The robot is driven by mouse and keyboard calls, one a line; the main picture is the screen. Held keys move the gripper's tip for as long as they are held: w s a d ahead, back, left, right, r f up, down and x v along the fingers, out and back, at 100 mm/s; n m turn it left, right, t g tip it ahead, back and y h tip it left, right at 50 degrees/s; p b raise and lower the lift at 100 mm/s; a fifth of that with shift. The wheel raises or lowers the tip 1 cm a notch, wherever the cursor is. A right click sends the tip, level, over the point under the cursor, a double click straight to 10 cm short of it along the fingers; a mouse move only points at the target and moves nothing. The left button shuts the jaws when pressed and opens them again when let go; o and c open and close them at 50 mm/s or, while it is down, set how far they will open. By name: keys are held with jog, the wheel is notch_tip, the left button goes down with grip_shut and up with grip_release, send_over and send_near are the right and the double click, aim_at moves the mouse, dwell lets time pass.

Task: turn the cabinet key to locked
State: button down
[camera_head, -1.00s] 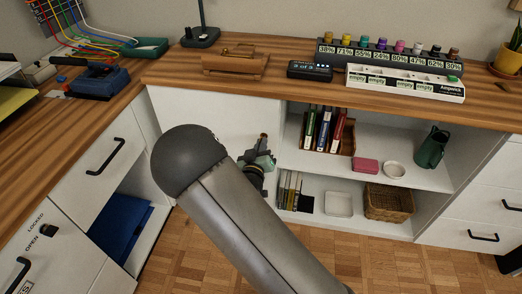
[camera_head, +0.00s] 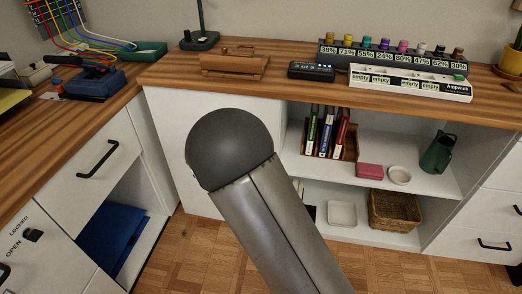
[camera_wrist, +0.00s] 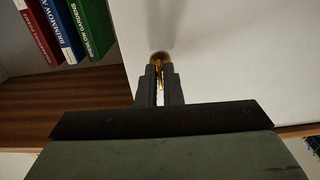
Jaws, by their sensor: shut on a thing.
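In the wrist view my gripper (camera_wrist: 160,72) is shut on a small brass key (camera_wrist: 161,66). The key sits at a round brass lock (camera_wrist: 160,57) in a white cabinet door (camera_wrist: 225,60). I see the key nearly edge-on between the fingers, and I cannot tell which way it is turned. In the head view the same white door (camera_head: 170,130) stands left of the open shelves. My dark rounded arm link hides the gripper, the key and the lock there.
In the head view a knob (camera_head: 33,235) marked LOCKED and OPEN is on the left drawer unit. The desktop (camera_head: 270,85) above holds a wooden box and several bottles.

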jog(key=c, duration=1.6)
grip_release()
jog(key=shift+c, duration=0.2)
jog(key=s+a+p, duration=0.2)
jog(key=s+a, duration=0.1)
jog(key=s, duration=1.4)
jog(key=shift+p, duration=0.35)
